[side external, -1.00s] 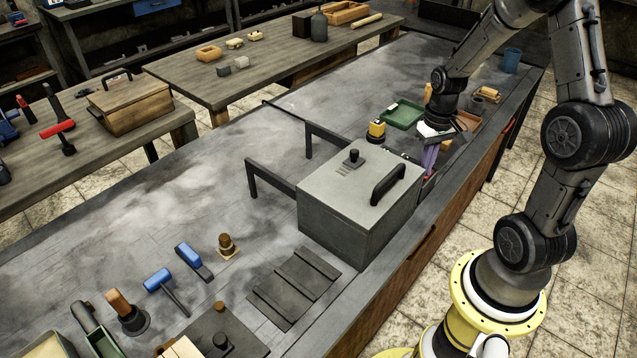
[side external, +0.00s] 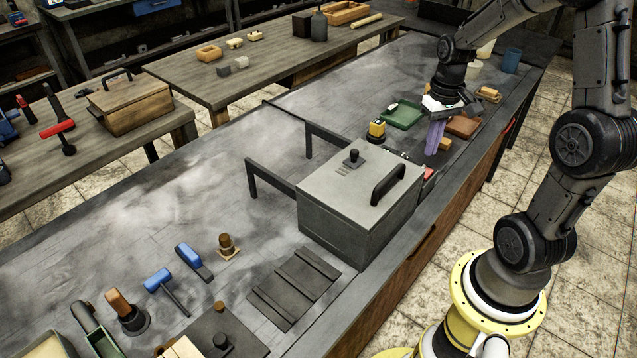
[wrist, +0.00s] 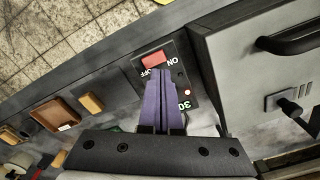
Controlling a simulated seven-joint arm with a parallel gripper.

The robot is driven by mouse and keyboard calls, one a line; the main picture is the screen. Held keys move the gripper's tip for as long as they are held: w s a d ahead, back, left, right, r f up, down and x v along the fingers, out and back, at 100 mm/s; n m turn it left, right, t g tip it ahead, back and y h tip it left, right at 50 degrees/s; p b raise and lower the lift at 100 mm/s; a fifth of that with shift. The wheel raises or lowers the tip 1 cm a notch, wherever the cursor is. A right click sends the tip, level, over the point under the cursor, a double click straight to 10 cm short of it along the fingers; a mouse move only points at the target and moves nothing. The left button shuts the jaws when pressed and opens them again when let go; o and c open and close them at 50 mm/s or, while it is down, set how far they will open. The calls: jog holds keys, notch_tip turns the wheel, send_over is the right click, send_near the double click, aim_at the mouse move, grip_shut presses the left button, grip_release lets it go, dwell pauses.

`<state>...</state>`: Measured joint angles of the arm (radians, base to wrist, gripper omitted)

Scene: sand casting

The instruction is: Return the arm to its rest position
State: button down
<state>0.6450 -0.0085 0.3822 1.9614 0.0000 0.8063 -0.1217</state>
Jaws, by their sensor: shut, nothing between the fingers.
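My gripper (side external: 434,138) has purple fingers pointing down, shut with nothing between them. It is in the air above the far right part of the bench, beyond the grey box. In the wrist view the shut fingers (wrist: 163,85) overlap a dark control panel with a red switch (wrist: 154,59), marked ON and OFF, and a lit number partly covered by a finger. The red switch also shows in the side view (side external: 429,173), below and in front of my fingers. My gripper looks apart from it.
The grey lidded box (side external: 345,211) with a black handle stands beside the panel. A green tray (side external: 402,113), a yellow-and-black item (side external: 376,131), a brown block (side external: 463,126) and a blue cup (side external: 512,60) are around my gripper. Hand tools lie at the near left.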

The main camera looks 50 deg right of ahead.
jog(key=shift+r, duration=0.3)
jog(key=w+a+r+n+t+h, duration=0.1)
jog(key=a+r+n+t, duration=0.25)
jog(key=a+r, duration=0.75)
jog(key=s+a+r+n+t+y, duration=0.1)
jog(key=s+a+n+t, duration=0.1)
jog(key=s+a, duration=0.6)
jog(key=shift+s+a, duration=0.2)
jog(key=shift+s, duration=0.95)
